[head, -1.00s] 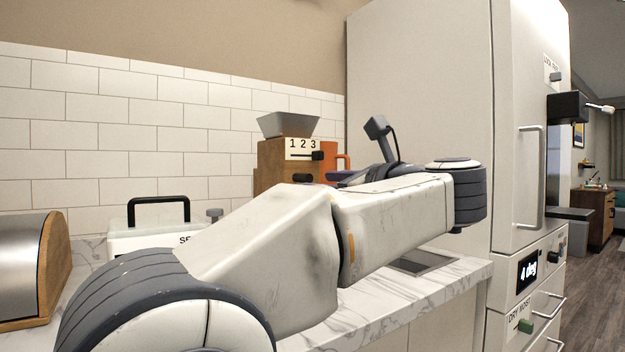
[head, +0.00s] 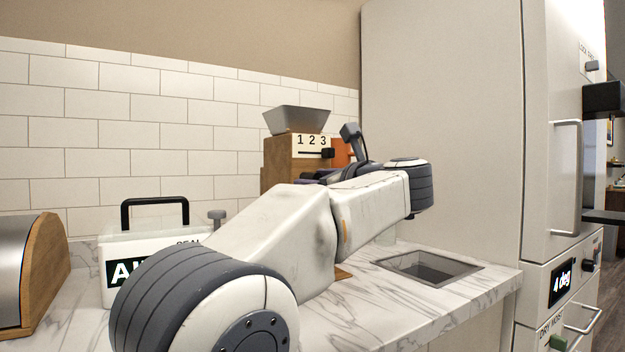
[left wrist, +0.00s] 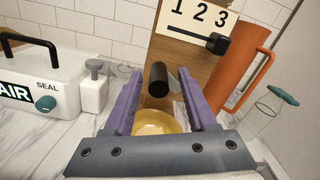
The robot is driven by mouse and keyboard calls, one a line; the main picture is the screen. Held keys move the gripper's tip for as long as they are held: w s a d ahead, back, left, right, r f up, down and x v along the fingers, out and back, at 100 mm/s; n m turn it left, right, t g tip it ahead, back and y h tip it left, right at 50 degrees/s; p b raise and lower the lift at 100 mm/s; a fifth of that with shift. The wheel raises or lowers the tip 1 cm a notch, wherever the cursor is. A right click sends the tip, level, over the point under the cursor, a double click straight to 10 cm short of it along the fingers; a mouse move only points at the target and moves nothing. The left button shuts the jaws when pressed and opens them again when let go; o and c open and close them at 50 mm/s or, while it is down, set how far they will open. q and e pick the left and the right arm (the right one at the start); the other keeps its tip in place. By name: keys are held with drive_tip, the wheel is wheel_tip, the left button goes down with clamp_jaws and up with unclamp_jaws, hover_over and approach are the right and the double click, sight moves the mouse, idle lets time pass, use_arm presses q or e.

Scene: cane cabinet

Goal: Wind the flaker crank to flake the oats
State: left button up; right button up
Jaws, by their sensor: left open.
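The flaker (head: 288,165) is a wooden box with a grey hopper (head: 298,120) on top and a "1 2 3" plate with a black slider. In the left wrist view, the flaker's wooden front (left wrist: 170,58) faces me. A black cylindrical knob (left wrist: 158,79), seemingly the crank's grip, shows between the fingertips of my left gripper (left wrist: 160,86). The gripper is open, its purple fingers on either side of the knob in the picture; I cannot tell if they touch it. A yellow bowl (left wrist: 155,122) sits below. My right gripper is not in view.
A white "AIR SEAL" box (left wrist: 60,75) stands left of the flaker. An orange jug (left wrist: 243,68) and a glass jar (left wrist: 265,115) stand right of it. A bread bin (head: 35,262) is at far left. The counter has a recessed opening (head: 432,270); a tall cabinet (head: 440,120) bounds the right.

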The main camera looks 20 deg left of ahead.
use_arm(q)
drive_tip(key=shift+w+a, duration=0.2)
drive_tip(key=shift+a, duration=0.15)
clamp_jaws()
drive_tip(key=shift+r, duration=0.1)
